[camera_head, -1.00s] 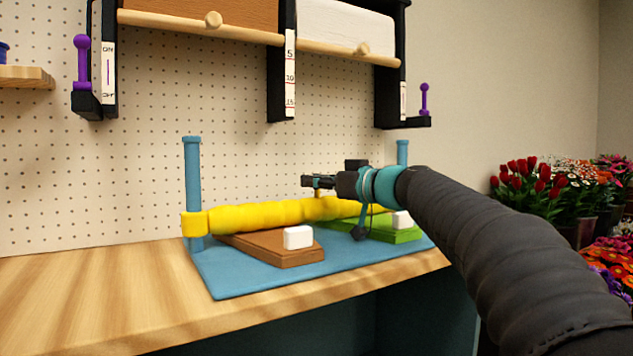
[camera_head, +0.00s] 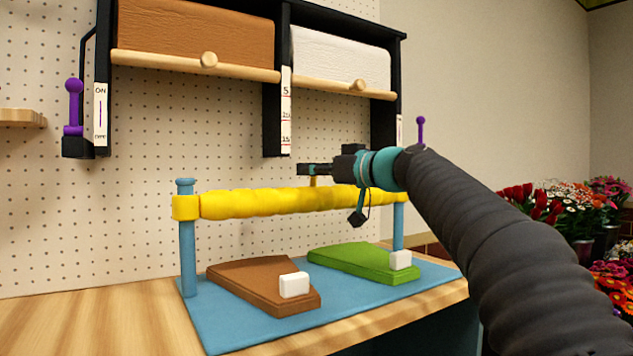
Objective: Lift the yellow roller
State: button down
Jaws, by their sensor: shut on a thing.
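The yellow roller (camera_head: 265,202) is a lumpy yellow bar with square end collars, spanning between two blue posts. Its left collar sits around the left post (camera_head: 188,250) near the top; the right end is near the top of the right post (camera_head: 398,228). The roller is raised well above the blue base (camera_head: 225,325) and looks about level. The fingertips are small and partly hard to make out.
On the blue base lie a brown board (camera_head: 250,284) and a green board (camera_head: 355,262), each with a white block. Flowers (camera_head: 560,215) stand at the right. Wooden counter is clear at left.

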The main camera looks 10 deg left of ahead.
jog(key=shift+r, duration=0.4)
jog(key=c, duration=1.3)
grip_release()
jog(key=shift+c, duration=0.2)
jog(key=o, duration=0.4)
jog(key=shift+o, duration=0.3)
jog(key=shift+f, duration=0.1)
jog(key=v, duration=1.2)
jog(key=shift+s+f, duration=0.1)
